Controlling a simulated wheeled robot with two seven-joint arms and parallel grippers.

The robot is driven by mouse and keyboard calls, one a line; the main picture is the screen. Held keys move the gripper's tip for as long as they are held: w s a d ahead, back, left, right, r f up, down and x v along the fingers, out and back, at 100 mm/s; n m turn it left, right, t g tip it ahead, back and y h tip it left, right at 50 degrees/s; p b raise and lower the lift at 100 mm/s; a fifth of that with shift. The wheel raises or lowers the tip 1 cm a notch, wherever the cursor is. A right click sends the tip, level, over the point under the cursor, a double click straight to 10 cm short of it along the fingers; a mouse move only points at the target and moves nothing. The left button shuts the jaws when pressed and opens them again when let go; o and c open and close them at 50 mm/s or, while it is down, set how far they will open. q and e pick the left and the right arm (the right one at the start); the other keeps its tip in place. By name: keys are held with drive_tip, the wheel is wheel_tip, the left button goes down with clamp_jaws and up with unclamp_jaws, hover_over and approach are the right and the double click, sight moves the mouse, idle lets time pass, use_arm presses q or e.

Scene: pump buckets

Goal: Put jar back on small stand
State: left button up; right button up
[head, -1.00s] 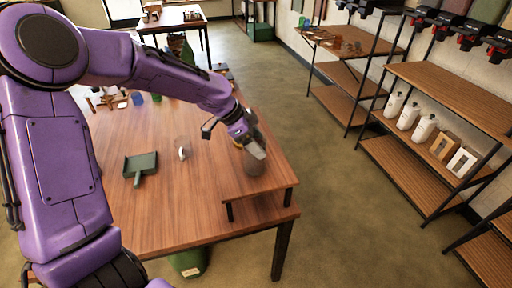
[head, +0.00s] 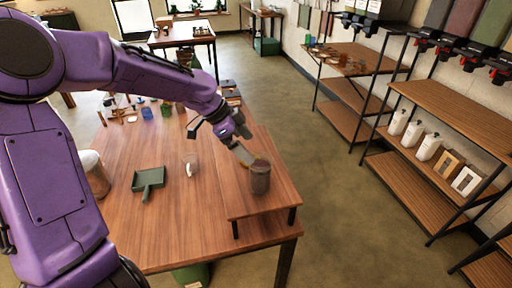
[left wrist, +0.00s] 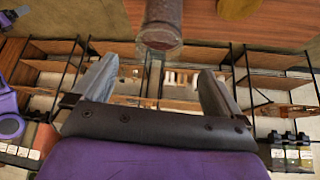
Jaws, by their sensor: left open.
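A dark, see-through jar (head: 260,178) stands upright on the small wooden stand (head: 252,205) at the right end of the table. My left gripper (head: 243,155) is just left of and behind the jar, near its upper part, with its fingers pointing toward it. In the left wrist view the jar (left wrist: 161,24) is at the top centre, ahead of the spread fingers of the left gripper (left wrist: 157,85), with nothing between them. My right gripper is in neither view.
A green dustpan (head: 149,180) and a clear glass (head: 190,165) are on the table left of the stand. A large jar (head: 94,172) is partly behind my left arm. A yellowish object (left wrist: 238,8) lies near the jar. Shelves with white bottles (head: 428,147) stand right across open floor.

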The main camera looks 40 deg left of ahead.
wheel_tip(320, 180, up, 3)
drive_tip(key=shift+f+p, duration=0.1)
drive_tip(key=shift+p, duration=0.65)
